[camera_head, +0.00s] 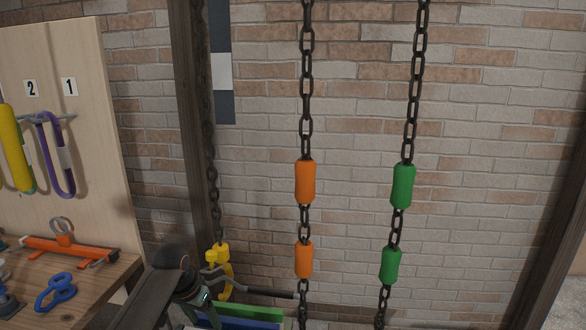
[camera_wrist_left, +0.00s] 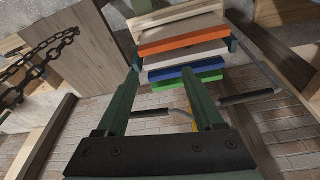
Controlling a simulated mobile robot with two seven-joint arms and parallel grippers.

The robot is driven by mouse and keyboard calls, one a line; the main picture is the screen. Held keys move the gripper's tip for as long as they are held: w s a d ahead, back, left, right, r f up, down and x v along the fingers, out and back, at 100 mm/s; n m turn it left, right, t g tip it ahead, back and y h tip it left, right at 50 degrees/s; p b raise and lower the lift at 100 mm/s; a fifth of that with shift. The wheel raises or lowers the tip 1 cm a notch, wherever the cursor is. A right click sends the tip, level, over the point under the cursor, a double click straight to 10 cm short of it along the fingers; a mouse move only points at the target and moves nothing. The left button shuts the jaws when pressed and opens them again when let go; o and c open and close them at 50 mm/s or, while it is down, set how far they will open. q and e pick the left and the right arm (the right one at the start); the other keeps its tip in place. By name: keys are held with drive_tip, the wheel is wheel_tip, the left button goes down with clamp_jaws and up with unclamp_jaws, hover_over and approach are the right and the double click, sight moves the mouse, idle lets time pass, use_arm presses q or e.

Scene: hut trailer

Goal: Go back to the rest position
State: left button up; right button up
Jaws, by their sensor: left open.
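My left gripper (camera_head: 207,306) is low in the head view, at the end of my dark arm, just below a yellow hook (camera_head: 226,281) on a chain. In the left wrist view its two green fingers (camera_wrist_left: 162,78) stand apart with nothing clearly between them. Part of a yellow piece (camera_wrist_left: 195,118) shows behind the right finger. I cannot tell whether the gripper touches the hook or the grey bar beside it. My right gripper is in neither view.
Chains hang in front of the brick wall, with orange sleeves (camera_head: 305,182) and green sleeves (camera_head: 403,186). A wooden bench (camera_head: 110,282) with tools and a pegboard (camera_head: 60,90) stand at left. Stacked coloured boards (camera_wrist_left: 184,50) lie beyond the fingers. A black-gripped bar (camera_head: 268,292) juts right.

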use_arm(q)
drive_tip(key=s+d+f+t, duration=0.35)
drive_tip(key=s+f, duration=0.95)
drive_tip(key=f, duration=0.5)
drive_tip(key=s+n+t+h, duration=0.1)
drive_tip(key=s+t, duration=0.2)
drive_tip(key=s, duration=1.6)
drive_tip(key=shift+s+d+n, duration=0.2)
drive_tip(key=shift+s+n, duration=0.1)
drive_tip(key=shift+n, duration=0.1)
